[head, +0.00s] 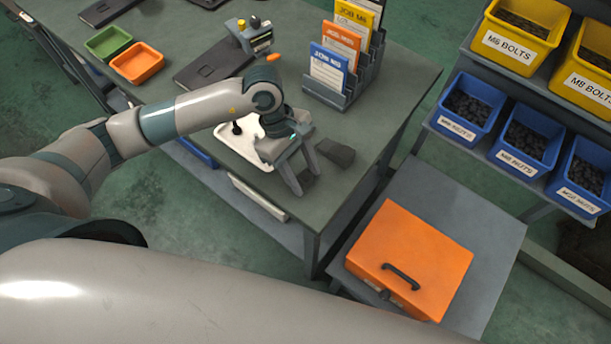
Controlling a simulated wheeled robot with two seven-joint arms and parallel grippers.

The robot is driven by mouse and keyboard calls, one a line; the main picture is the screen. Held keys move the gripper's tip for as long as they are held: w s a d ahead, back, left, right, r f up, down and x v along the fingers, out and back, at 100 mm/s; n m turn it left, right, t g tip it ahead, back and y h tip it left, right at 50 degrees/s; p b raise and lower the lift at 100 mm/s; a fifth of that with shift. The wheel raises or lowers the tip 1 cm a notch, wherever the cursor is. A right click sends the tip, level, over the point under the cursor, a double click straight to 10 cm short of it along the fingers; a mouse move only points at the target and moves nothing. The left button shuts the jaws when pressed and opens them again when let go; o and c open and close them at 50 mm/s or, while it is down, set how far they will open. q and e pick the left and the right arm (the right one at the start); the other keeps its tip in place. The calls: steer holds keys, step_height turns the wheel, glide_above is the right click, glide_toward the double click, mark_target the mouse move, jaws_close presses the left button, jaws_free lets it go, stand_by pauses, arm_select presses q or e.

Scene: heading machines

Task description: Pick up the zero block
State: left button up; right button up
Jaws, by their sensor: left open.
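My left gripper (304,182) reaches in from the left and points down over the front right part of the grey workbench (395,88). Its two fingers are apart. A larger dark grey block (335,152) lies on the bench just right of the fingers. No label reads on either, so I cannot tell which is the zero block. My right gripper is not in view.
A white tray (240,150) lies partly under my left wrist. A job-card rack (345,95) stands behind the gripper. Green (108,43) and orange (137,63) trays sit farther left. An orange case (420,250) rests on a lower stand; blue nut bins (468,104) are at right.

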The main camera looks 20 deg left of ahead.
mark_target(309, 177)
arm_select(q)
jaws_close()
steer(key=shift+r, duration=0.15)
stand_by(0.4)
steer(key=shift+w+r+b, duration=0.1)
steer(key=shift+r+b, duration=0.5)
step_height(309, 177, up, 2)
steer(key=shift+r+b, duration=0.1)
steer(key=shift+b, duration=0.65)
steer(key=s+d+r+p, duration=0.2)
steer(key=s+r+p, duration=0.2)
steer(key=s+r, duration=0.3)
steer(key=shift+s+d+r, duration=0.15)
steer(key=shift+s+r, duration=0.05)
steer(key=shift+s, duration=2.1)
